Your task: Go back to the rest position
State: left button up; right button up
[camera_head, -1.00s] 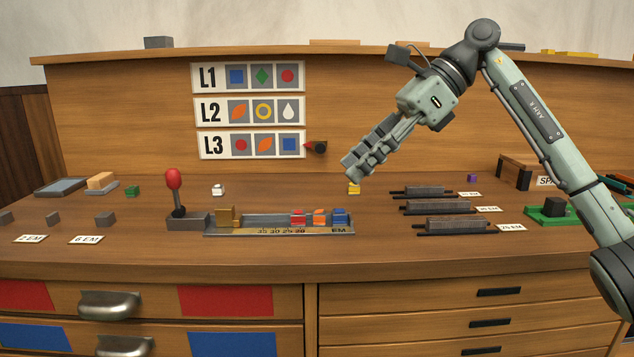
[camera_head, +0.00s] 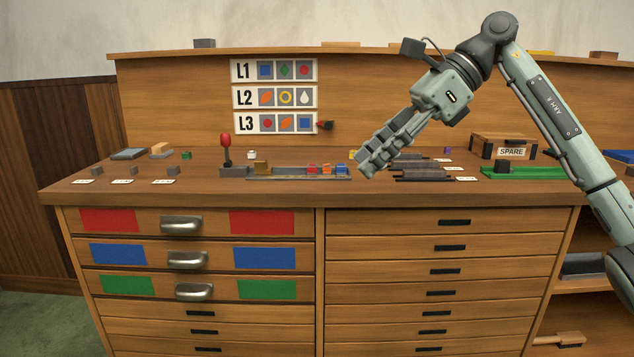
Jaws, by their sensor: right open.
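My right gripper (camera_head: 374,163) comes in from the upper right on its grey-green arm. It points down and to the left, in front of the right part of the bench top. It is open and I see nothing held in it. My left gripper is not in view.
The wooden bench (camera_head: 190,188) has drawers marked red, blue and green at left. A red-knobbed lever (camera_head: 226,145) stands left of the tray. Signs L1, L2 and L3 (camera_head: 273,123) hang on the back board, a dark pointer beside L3. A SPARE box (camera_head: 503,147) stands at right.

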jog(key=w+a+f+m+t+y, duration=0.1)
jog(key=w+a+m+t+y, duration=0.1)
jog(key=a+m+y, duration=0.6)
jog(key=w+d+f+m+t, duration=0.6)
jog(key=d+f+m+t, duration=0.15)
jog(key=m+t, duration=0.9)
jog(key=s+d+f+m+h, duration=0.1)
jog(key=d+f+m+h, duration=0.5)
jog(key=f+m+h, duration=0.4)
jog(key=d+f+m+h, duration=0.55)
jog(key=f+m, duration=0.25)
jog(key=f, duration=0.3)
jog(key=s+d+f+m+g+h, duration=0.2)
jog(key=s+d+f+m+g, duration=0.15)
jog(key=s+f, duration=0.5)
jog(key=s+d+f+m+g+h, duration=0.1)
jog(key=s+d+f+m+g, duration=0.3)
jog(key=f, duration=0.8)
jog(key=s+f+m+g, duration=0.1)
jog(key=s+f+g, duration=0.3)
jog(key=s, duration=0.7)
jog(key=s+f+m+g, duration=0.1)
jog(key=s+f+g, duration=0.2)
jog(key=s+f, duration=0.4)
jog(key=s, duration=0.5)
jog(key=shift+f+g, duration=0.4)
